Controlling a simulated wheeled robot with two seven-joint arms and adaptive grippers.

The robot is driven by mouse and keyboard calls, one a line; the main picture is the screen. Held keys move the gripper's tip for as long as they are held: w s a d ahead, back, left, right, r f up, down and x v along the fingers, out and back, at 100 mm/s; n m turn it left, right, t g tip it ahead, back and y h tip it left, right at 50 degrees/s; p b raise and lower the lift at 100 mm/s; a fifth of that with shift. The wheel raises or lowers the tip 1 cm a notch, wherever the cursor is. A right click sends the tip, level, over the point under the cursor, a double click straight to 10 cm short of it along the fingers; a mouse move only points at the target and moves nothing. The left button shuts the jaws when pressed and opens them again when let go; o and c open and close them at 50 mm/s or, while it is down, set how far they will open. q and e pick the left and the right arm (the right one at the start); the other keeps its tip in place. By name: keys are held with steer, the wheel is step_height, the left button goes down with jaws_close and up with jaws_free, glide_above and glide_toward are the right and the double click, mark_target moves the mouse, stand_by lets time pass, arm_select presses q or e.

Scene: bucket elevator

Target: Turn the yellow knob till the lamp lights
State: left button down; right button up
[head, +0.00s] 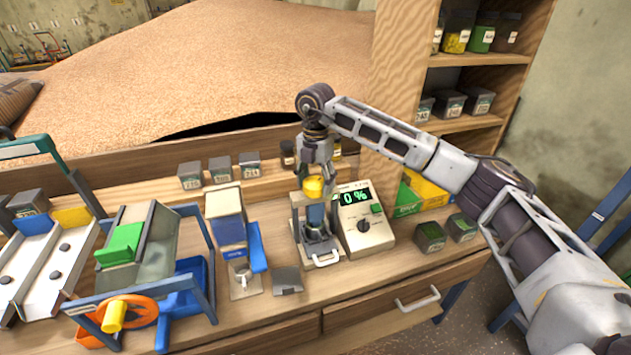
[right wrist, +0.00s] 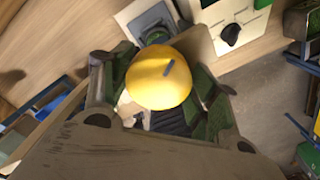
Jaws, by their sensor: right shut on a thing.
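The yellow knob (head: 313,187) tops a small upright device with a blue cylinder (head: 315,213) in a metal frame. My right gripper (head: 316,176) comes down on it from above and is shut on it. In the right wrist view the round yellow knob (right wrist: 158,78), with a short dark blue mark on top, sits between the green-padded fingers. A cream meter (head: 364,220) stands right beside the device; its green display reads 0 % and it has a dark dial. I cannot make out a lit lamp. My left gripper is not in view.
Left of the device stand a blue and white dispenser (head: 226,220) and a small grey box (head: 287,280). Further left is a blue-framed machine with an orange handwheel (head: 130,313). Small dark boxes (head: 430,237) are at the right. A grain heap (head: 200,70) lies behind.

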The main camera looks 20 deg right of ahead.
mark_target(316, 182)
steer(key=shift+w+r, duration=0.1)
stand_by(0.3)
steer(key=o, duration=1)
steer(key=shift+r, duration=5.95)
steer(key=shift+f, duration=0.1)
